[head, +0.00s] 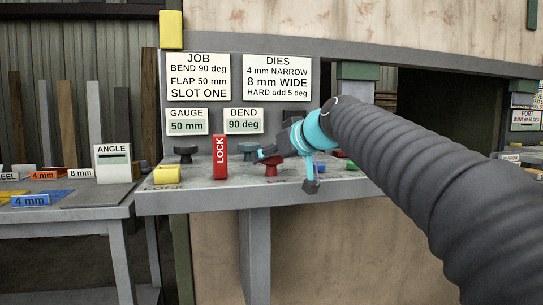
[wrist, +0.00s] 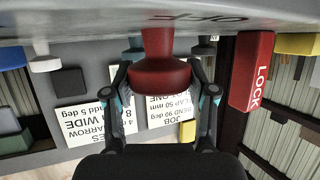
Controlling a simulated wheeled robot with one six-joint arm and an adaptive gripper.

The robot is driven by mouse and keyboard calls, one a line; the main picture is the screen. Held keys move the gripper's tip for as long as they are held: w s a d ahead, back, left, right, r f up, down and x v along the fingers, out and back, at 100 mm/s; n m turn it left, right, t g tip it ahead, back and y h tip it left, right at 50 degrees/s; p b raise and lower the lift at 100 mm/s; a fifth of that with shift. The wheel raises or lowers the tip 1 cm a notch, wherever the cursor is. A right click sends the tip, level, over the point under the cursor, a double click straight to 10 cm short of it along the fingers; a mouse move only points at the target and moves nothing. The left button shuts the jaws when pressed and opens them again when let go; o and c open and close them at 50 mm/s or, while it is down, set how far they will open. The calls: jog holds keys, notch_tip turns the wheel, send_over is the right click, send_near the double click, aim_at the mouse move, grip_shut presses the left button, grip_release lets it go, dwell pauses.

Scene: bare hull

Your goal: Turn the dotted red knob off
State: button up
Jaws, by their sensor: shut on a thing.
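The red knob (head: 271,169) stands on the grey console shelf (head: 210,197), right of the red LOCK block. My gripper (head: 268,156) reaches it from the right, with its fingers at the knob's top. In the wrist view, which is upside down, the red knob (wrist: 160,76) sits between the two fingers, one on each side, and my gripper is shut on it. The letters OFF (wrist: 211,18) show on the shelf close by the knob's base. No dots can be made out on the knob, and its pointing direction is unclear.
The red LOCK block (head: 220,157) stands upright just left of my gripper. A dark knob (head: 185,153), a yellow block (head: 166,174) and blue (head: 322,168) and green (head: 351,166) buttons are also on the shelf. Signs (head: 198,77) hang behind. A side table (head: 60,212) is at left.

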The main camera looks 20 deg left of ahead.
jog(key=o, duration=1.2)
jog(key=shift+c, duration=0.2)
jog(key=v, duration=1.2)
jog(key=shift+d, duration=0.1)
